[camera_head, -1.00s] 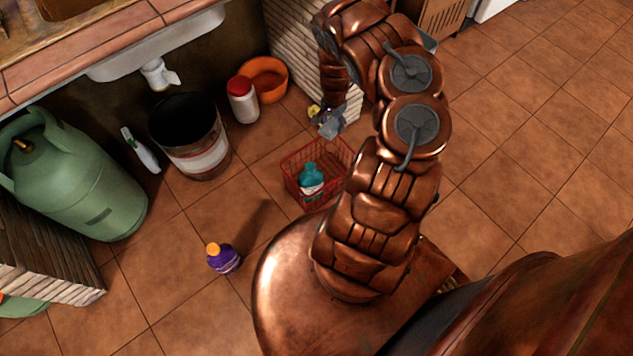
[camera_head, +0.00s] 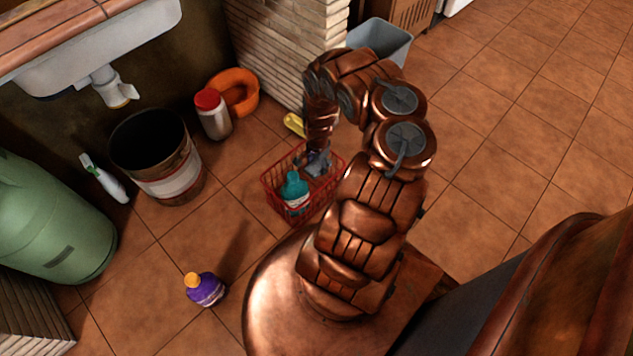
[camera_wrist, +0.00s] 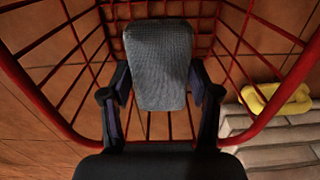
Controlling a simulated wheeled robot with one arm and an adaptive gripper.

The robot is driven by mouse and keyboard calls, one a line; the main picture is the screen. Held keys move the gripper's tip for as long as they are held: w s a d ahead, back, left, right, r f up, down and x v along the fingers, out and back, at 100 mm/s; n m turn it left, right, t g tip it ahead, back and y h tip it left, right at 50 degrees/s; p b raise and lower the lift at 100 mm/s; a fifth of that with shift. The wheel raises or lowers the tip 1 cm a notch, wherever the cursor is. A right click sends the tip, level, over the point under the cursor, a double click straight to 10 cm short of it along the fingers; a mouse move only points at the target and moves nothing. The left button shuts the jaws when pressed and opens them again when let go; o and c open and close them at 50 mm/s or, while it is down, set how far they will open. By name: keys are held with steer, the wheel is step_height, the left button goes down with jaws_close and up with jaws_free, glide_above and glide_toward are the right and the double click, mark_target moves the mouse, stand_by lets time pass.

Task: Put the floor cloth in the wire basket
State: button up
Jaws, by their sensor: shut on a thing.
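The red wire basket (camera_head: 270,196) stands on the tiled floor beside my base. In the wrist view its red rim (camera_wrist: 28,90) surrounds my gripper. The floor cloth (camera_wrist: 160,62) is a grey, woven piece pinched between the two fingers of my gripper (camera_wrist: 160,92). In the head view the grey cloth (camera_head: 319,165) is in the right part of the basket opening, below my gripper (camera_head: 317,152). The cloth is at or below rim level; whether it touches the basket floor I cannot tell. A teal bottle (camera_head: 294,188) stands in the left part of the basket.
A yellow object (camera_head: 293,124) lies on the floor behind the basket. A purple bottle (camera_head: 206,290) is in front. A grey bin (camera_head: 385,42) stands behind my arm.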

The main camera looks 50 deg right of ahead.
mark_target(317, 181)
step_height(317, 181, down, 9)
steer(key=b, duration=0.5)
steer(key=shift+f, duration=0.2)
steer(key=o, duration=1.2)
steer(key=shift+r, duration=0.1)
